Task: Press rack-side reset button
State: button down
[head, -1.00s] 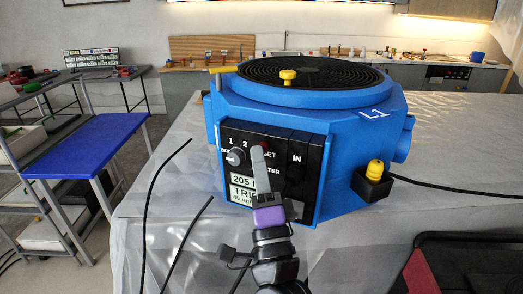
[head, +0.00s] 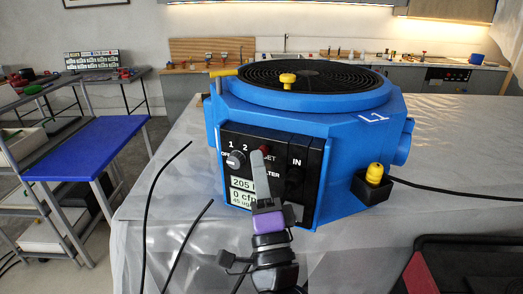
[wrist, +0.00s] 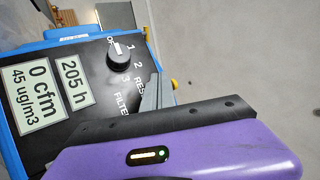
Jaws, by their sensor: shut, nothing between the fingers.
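The blue machine (head: 330,135) stands on the plastic-covered table, with a black control panel (head: 313,160) on its front. A rotary knob (head: 235,158) is left of the button. The lower display label (head: 241,197) reads "0 cfm, 45 ug/m3". In the wrist view the panel (wrist: 85,125) shows the knob (wrist: 118,58), but the button is hidden behind my gripper.
The plastic-covered table (head: 440,190) is mostly clear around the machine. A yellow-capped item sits in a black side holder (head: 373,186). Thin black cables (head: 160,185) rise at the left. A blue-topped bench (head: 100,143) stands further left, and a black-and-red case (head: 465,262) is at lower right.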

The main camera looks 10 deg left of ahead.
jog(key=shift+s+a, duration=0.1)
jog(key=shift+s, duration=0.4)
jog(key=s+p, duration=0.2)
jog(key=s, duration=0.1)
jog(key=s+p, duration=0.2)
jog(key=shift+a, duration=0.4)
dwell(0.4)
